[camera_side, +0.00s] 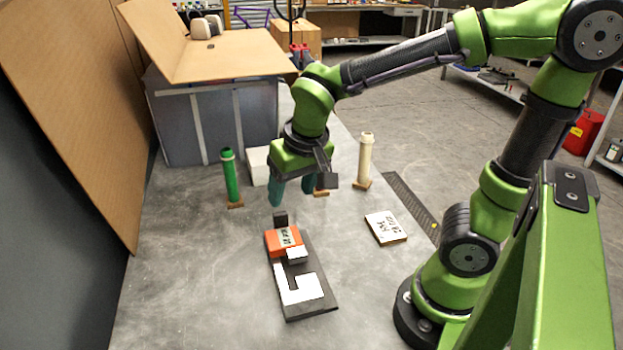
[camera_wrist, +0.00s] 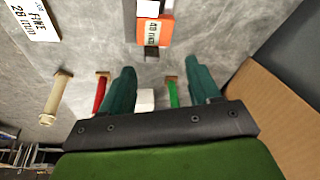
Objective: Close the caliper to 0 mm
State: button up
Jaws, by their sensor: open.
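The caliper is a dark bar (camera_side: 311,308) lying on the grey table. It carries an orange slider (camera_side: 276,246) with a printed label, a small dark upright block (camera_side: 280,219) at the slider's far end, and a white stepped piece (camera_side: 302,293) at its near end. A small white block stands beside the slider's near edge. My gripper (camera_side: 295,193) is open and empty, pointing down above the table beyond the caliper's far end. In the wrist view my gripper (camera_wrist: 160,74) shows both green fingers apart, with the orange slider (camera_wrist: 155,31) ahead of them at the top edge.
A green tube (camera_side: 231,178), a cream tube (camera_side: 364,158) and a red tube (camera_wrist: 100,94) stand near the gripper. A white box (camera_side: 257,163) is behind. A printed card (camera_side: 385,228) and a dark perforated strip (camera_side: 409,203) lie right. Table left of the caliper is clear.

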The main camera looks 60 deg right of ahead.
aim_at(280, 213)
jog(key=w+d+f+m, duration=0.1)
jog(key=w+d+f, duration=0.1)
jog(key=f, duration=0.3)
jog(key=w+d+f+m+h, duration=0.1)
jog(key=w+d+f, duration=0.1)
jog(key=f, duration=0.3)
jog(key=w+d+f+m+h, duration=0.1)
jog(key=w+d+f, duration=0.1)
jog(key=w+f, duration=0.2)
jog(key=shift+f+m, duration=0.3)
jog(key=shift+f, duration=0.35)
